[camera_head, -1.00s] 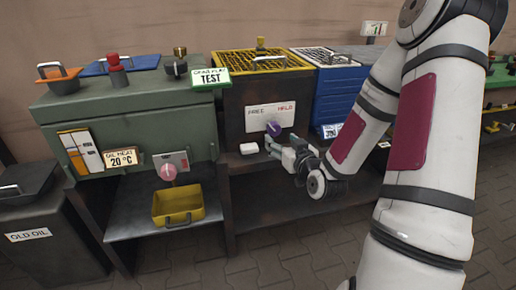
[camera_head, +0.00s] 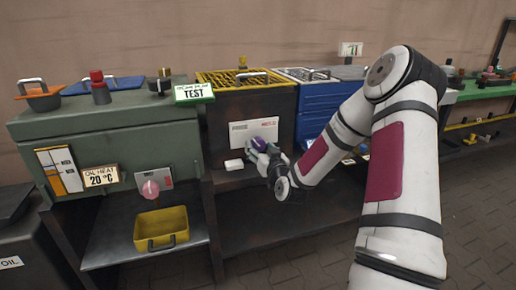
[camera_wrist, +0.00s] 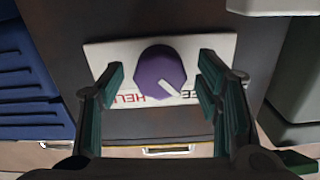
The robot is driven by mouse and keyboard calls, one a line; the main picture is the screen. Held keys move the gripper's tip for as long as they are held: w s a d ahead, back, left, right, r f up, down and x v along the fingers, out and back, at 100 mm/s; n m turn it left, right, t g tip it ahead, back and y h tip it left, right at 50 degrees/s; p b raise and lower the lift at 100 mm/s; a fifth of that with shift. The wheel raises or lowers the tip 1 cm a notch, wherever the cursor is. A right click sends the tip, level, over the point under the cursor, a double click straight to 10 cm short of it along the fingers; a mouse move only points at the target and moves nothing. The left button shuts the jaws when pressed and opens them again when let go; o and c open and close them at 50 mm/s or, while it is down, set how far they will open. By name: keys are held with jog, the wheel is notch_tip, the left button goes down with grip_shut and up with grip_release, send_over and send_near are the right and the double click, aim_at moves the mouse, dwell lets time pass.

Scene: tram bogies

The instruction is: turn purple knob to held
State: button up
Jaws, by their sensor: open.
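The purple knob (camera_head: 258,143) sits on a white plate (camera_head: 240,128) on the dark cabinet front. In the wrist view the purple knob (camera_wrist: 160,70) is between the two open, green-padded fingers of my gripper (camera_wrist: 162,78), with a visible gap on each side. Its white pointer line slants down-right, toward the partly hidden FREE lettering. The red HELD lettering, partly covered, is on the left in that view. In the head view my gripper (camera_head: 264,154) is right at the knob and covers part of it.
A pink knob (camera_head: 151,189) is on the green cabinet further left, above a yellow bin (camera_head: 161,228). A blue drawer unit (camera_head: 310,108) stands to the right.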

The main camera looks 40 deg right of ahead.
jog(key=shift+x, duration=1.3)
jog(key=shift+c, duration=0.6)
jog(key=c, duration=1.1)
jog(key=shift+o, duration=0.2)
